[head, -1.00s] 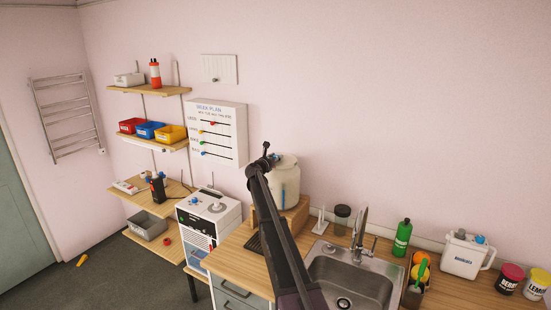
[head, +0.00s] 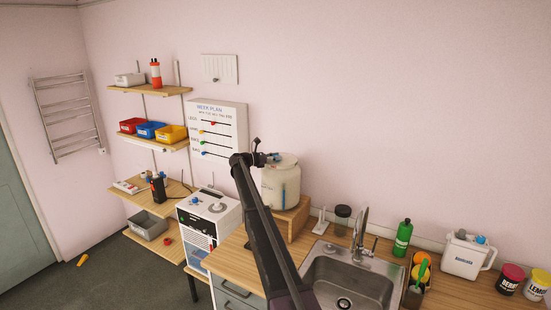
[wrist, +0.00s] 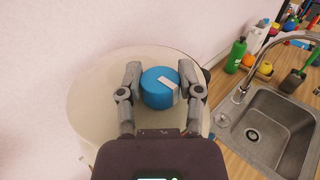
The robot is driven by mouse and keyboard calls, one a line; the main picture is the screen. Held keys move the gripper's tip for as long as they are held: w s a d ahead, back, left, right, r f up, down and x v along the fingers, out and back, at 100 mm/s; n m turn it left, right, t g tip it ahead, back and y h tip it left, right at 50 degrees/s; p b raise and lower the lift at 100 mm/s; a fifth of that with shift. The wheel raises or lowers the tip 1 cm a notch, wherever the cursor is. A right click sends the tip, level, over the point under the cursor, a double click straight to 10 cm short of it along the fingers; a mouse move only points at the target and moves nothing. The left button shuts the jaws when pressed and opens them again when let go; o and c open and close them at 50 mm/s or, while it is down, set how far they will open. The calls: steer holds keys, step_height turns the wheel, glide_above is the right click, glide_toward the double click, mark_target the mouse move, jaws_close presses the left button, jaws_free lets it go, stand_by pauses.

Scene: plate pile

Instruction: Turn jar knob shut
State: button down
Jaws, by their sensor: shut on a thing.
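The jar (head: 288,188) is a large whitish drum on a wooden stand, left of the sink. In the wrist view I look down on its round pale lid (wrist: 95,105). A blue round knob (wrist: 155,92) with a white bar across its right part stands on the lid. My gripper (wrist: 160,82) has one finger on each side of the knob and is shut on it. In the head view my gripper (head: 268,158) is at the jar's top, where it and my arm largely hide the knob.
The wooden stand (head: 296,220) sits under the jar, with the wall close behind. The sink (head: 345,275) and its tap (head: 360,232) are to the right. A green bottle (head: 402,238) stands farther right. A white appliance (head: 209,215) is to the left.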

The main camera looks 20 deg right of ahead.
steer(key=shift+s+d+m+g, duration=0.15)
steer(key=shift+m+g, duration=0.15)
steer(key=shift+g, duration=0.2)
steer(key=shift+c, duration=1.3)
jaws_free()
steer(key=shift+d, duration=0.1)
steer(key=shift+a, duration=0.25)
steer(key=shift+w+a, duration=0.25)
steer(key=shift+a, duration=0.35)
steer(key=w+a, duration=0.1)
steer(key=a, duration=0.9)
steer(key=shift+w+a, duration=0.15)
steer(key=shift+a, duration=0.1)
